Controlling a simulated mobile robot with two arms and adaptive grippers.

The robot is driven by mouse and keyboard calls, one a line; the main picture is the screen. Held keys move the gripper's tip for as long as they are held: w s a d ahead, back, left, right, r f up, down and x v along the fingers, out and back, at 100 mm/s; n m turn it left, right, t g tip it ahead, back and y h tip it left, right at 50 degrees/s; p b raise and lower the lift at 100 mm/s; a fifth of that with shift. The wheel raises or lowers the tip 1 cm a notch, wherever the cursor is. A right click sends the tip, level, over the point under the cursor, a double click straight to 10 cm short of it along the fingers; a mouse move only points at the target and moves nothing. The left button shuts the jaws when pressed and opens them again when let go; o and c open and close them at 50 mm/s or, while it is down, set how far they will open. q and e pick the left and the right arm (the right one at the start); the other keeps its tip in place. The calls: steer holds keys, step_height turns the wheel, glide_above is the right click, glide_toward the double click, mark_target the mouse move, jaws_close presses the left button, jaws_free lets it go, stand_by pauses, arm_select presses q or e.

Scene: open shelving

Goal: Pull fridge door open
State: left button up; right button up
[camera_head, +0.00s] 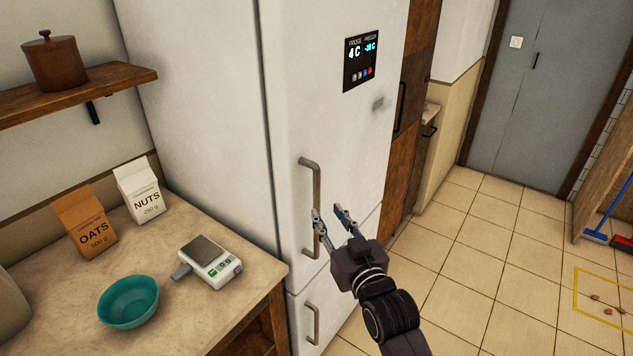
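The fridge door (345,135) is white, with a dark display panel (359,64) near its top. It looks closed, with no clear gap along its left edge. A vertical metal handle (315,181) sits on the door's left side. My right gripper (330,211) comes from the lower right and is open, fingers apart. Its left finger overlaps the lower part of the handle in the picture, and its right finger lies to the right of the bar. I cannot tell whether it touches the handle. My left gripper is out of view.
A counter (200,314) at left holds a teal bowl (129,302), a scale (211,262), oats (86,221) and nuts (139,190) cartons. A lower door has its own handle (312,322). The tiled floor (460,265) at right is mostly clear, with crumbs inside a yellow outline.

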mark_target(318, 193)
steer(key=w+a, duration=0.1)
steer(key=w, duration=0.1)
steer(key=w+a+r+p, duration=0.1)
steer(key=w, duration=0.2)
steer(key=w+r, duration=0.1)
steer(key=w, duration=0.1)
steer(key=shift+w+a+p, duration=0.15)
steer(key=shift+a+p, duration=0.25)
jaws_close()
